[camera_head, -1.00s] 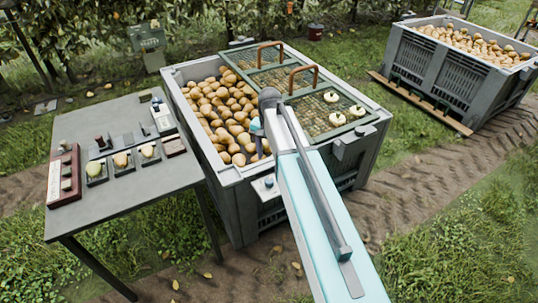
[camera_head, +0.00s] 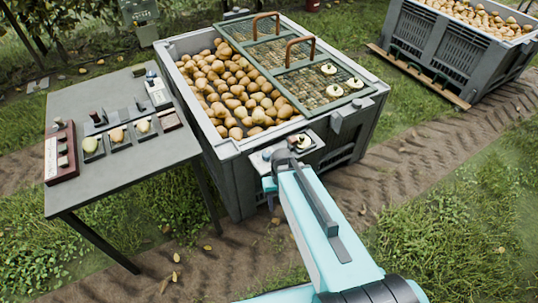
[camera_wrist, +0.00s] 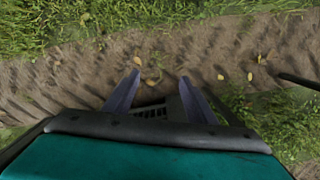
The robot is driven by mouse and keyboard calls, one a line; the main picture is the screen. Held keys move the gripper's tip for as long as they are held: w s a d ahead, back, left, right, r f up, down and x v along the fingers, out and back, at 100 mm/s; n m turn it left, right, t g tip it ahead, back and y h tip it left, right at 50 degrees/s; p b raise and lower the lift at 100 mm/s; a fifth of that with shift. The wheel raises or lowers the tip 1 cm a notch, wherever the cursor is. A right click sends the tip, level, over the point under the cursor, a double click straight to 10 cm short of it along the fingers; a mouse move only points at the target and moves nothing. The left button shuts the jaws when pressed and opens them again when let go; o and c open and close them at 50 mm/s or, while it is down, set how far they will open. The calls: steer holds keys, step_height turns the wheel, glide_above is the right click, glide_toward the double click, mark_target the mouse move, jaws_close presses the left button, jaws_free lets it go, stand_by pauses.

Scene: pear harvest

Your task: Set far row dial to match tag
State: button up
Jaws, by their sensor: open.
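A green box on a post (camera_head: 138,12) stands beyond the table at the upper left, cut by the top edge. Small pale marks show on its face, but no dial setting or tag can be read. My gripper (camera_wrist: 160,88) is open and empty in the wrist view, pointing down over the dirt track. In the head view my arm's end is low beside the near side of the pear bin, well away from the green box. The fingers are mostly hidden there.
The grey pear bin (camera_head: 228,160) has mesh lids with brown handles and a small side shelf (camera_head: 315,157). A grey table (camera_head: 95,190) with trays stands left. Another bin (camera_head: 440,60) is at upper right. Grass and track lie between.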

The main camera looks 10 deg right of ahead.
steer(key=s+f+g, duration=0.2)
steer(key=s+f, duration=0.5)
steer(key=s, duration=0.4)
steer(key=s+f+g, duration=0.2)
steer(key=s+f, duration=0.5)
steer(key=s, duration=0.4)
steer(key=shift+f, duration=0.1)
steer(key=shift+c, duration=0.4)
